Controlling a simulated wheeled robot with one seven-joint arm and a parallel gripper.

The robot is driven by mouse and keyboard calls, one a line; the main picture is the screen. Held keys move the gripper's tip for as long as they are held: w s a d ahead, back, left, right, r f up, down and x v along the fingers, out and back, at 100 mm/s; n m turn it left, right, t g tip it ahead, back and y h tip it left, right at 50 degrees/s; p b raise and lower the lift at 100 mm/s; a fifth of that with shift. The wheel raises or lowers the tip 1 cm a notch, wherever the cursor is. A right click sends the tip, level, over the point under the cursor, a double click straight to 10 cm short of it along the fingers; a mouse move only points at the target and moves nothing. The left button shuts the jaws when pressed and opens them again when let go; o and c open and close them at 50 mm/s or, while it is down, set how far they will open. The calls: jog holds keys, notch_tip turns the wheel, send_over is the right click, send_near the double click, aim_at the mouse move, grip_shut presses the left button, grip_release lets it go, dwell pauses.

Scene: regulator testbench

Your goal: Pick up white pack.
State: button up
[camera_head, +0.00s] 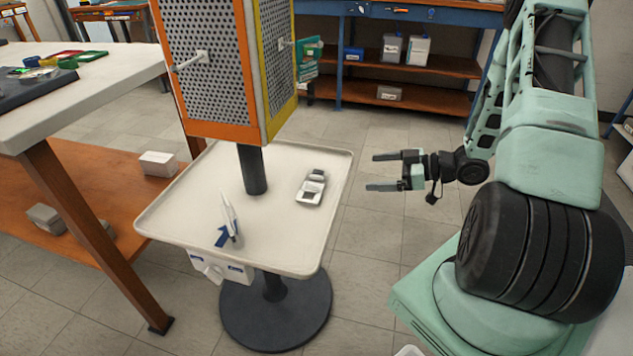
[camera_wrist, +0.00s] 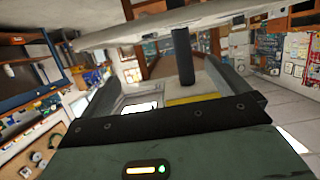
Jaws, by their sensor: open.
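No single thing is clearly the white pack; several white packs show in the head view. One small white box (camera_head: 158,163) sits on the lower wooden shelf at left, and another pale box (camera_head: 45,218) lies nearer on that shelf. A white box with blue marks (camera_head: 235,272) hangs under the front edge of the white tray (camera_head: 165,222). A small white and grey item (camera_head: 311,188) lies on the tray's right side. My gripper (camera_head: 370,172) is open and empty, right of the tray and apart from it. Its fingers also show in the wrist view (camera_wrist: 165,80).
A perforated panel stand (camera_head: 210,70) rises on a dark pole (camera_head: 253,170) from the tray. A slim white and blue object (camera_head: 230,220) stands near the tray's front. A workbench (camera_head: 100,85) is at left. Back shelves hold white boxes (camera_head: 391,49). Floor between tray and arm is clear.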

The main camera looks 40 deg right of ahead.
jog(key=b, duration=0.2)
send_near(316, 178)
jog(key=x, duration=0.2)
jog(key=shift+w+r, duration=0.1)
jog(key=shift+w, duration=0.3)
jog(key=shift+b+x, duration=0.65)
jog(key=shift+x, duration=2)
jog(key=shift+s+a, duration=0.1)
jog(key=shift+s, duration=0.05)
jog(key=c, duration=0.8)
